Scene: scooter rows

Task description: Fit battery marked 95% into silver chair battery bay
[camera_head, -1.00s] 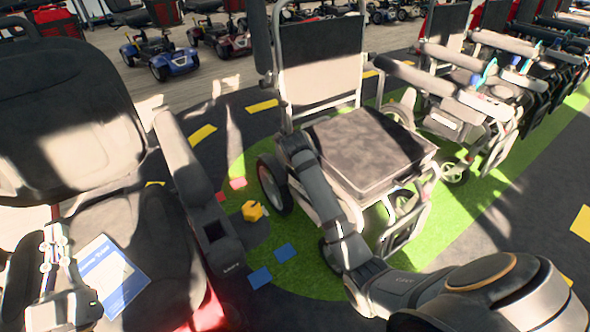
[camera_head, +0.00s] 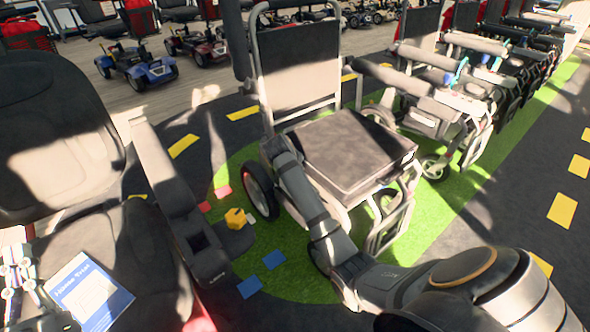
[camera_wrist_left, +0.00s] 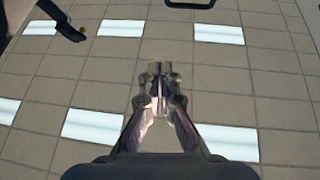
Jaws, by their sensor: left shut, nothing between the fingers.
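A wheelchair with a silver frame (camera_head: 290,117) and a dark seat cushion (camera_head: 350,150) stands on green floor in the middle of the head view. I cannot make out a battery bay. No battery marked 95% can be picked out. My left gripper (camera_head: 14,248) is at the lower left edge of the head view, over the black scooter seat and apart from the wheelchair. In the left wrist view, its fingers (camera_wrist_left: 160,72) are shut and empty, facing the ceiling.
A black padded seat (camera_head: 65,140) with an armrest (camera_head: 168,180) fills the left. A blue-white leaflet (camera_head: 88,292) lies on it. More wheelchairs (camera_head: 435,110) stand at right, and small scooters (camera_head: 140,62) stand behind.

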